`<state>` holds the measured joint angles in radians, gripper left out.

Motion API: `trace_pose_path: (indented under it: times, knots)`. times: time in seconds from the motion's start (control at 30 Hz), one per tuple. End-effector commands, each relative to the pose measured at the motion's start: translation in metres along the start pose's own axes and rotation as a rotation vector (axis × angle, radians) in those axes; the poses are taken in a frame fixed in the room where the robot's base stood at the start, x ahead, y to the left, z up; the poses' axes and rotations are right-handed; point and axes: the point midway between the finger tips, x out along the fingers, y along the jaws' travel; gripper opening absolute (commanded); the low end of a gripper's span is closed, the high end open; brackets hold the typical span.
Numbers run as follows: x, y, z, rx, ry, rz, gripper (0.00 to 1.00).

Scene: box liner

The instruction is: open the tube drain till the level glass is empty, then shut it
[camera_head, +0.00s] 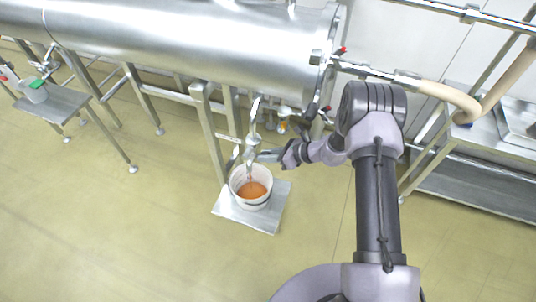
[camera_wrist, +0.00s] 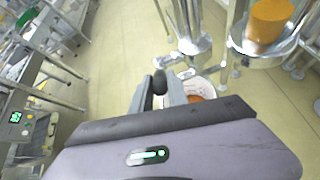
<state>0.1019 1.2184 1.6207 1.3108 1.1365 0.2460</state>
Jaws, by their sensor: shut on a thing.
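A steel tube drain (camera_head: 253,140) hangs below the end of the horizontal tank. My gripper (camera_head: 262,156) is beside the drain's lower end. In the wrist view, my gripper (camera_wrist: 165,92) is shut on a dark rounded handle (camera_wrist: 159,77). A white bucket (camera_head: 238,180) with orange liquid in it stands under the drain, and part of it shows behind the fingers in the wrist view (camera_wrist: 210,86). A faint streak seems to run from the outlet into the bucket. An orange-filled cylinder (camera_wrist: 268,22), perhaps the level glass, shows at the top right of the wrist view.
The bucket stands on a metal plate (camera_head: 225,209) on the floor. The steel tank (camera_head: 190,45) and its legs are close behind the drain. A side table (camera_head: 55,104) with a grey container is at left, a steel shelf (camera_head: 480,185) at right. The front floor is clear.

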Motion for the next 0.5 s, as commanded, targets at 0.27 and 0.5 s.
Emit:
trace_pose_path:
  times: [0.27,0.5]
  knots:
    - [0.0002,-0.0003,0.0012,-0.001,0.002,-0.001,0.0]
    - [0.0002,-0.0003,0.0012,-0.001,0.002,-0.001,0.41]
